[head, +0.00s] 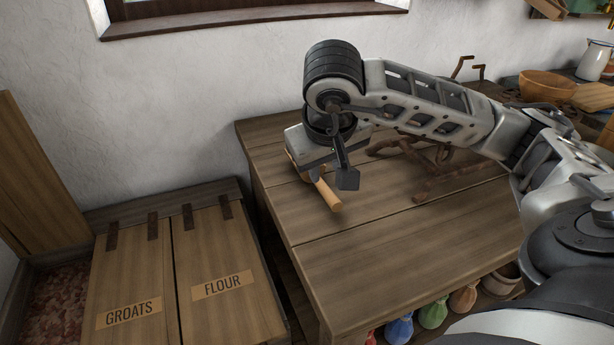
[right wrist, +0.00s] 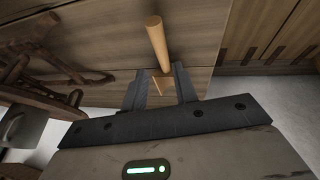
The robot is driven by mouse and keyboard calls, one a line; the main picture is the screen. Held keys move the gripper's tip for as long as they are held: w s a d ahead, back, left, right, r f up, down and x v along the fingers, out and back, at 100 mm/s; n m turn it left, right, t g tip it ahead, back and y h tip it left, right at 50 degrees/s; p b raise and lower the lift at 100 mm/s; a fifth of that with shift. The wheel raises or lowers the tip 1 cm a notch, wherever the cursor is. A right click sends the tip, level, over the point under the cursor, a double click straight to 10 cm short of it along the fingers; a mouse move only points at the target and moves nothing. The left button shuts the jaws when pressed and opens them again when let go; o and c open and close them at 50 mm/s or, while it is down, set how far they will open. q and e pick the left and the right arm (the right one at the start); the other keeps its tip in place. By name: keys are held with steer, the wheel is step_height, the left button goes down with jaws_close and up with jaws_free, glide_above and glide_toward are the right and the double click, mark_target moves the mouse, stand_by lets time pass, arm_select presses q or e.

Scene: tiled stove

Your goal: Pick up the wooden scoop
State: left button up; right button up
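The wooden scoop (head: 327,194) lies at the left part of the wooden table; its light round handle sticks out below my right gripper. Its other end is mostly hidden behind the gripper in the head view. My right gripper (head: 335,172) is over the scoop, pointing down. In the right wrist view, the handle (right wrist: 157,40) runs to the gap between the two dark fingertips (right wrist: 159,72). The fingers stand apart, with space beside the handle, so the gripper looks open. I cannot tell whether a finger touches the scoop. My left gripper is not in view.
The table (head: 400,250) is bare toward the front. A brown branch-like object (head: 440,165) lies to the right, under my right arm. Bins marked groats (head: 130,270) and flour (head: 215,250) stand left of the table. A wooden bowl (head: 547,86) and white jug (head: 593,60) are at the back right.

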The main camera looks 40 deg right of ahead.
mark_target(322, 183)
steer(key=shift+w+b+x, duration=0.15)
steer(key=shift+x, duration=1.55)
steer(key=shift+w+b+x, duration=0.1)
steer(key=shift+b+x, duration=0.05)
steer(key=shift+x, duration=1.55)
steer(key=shift+a, duration=0.15)
jaws_close()
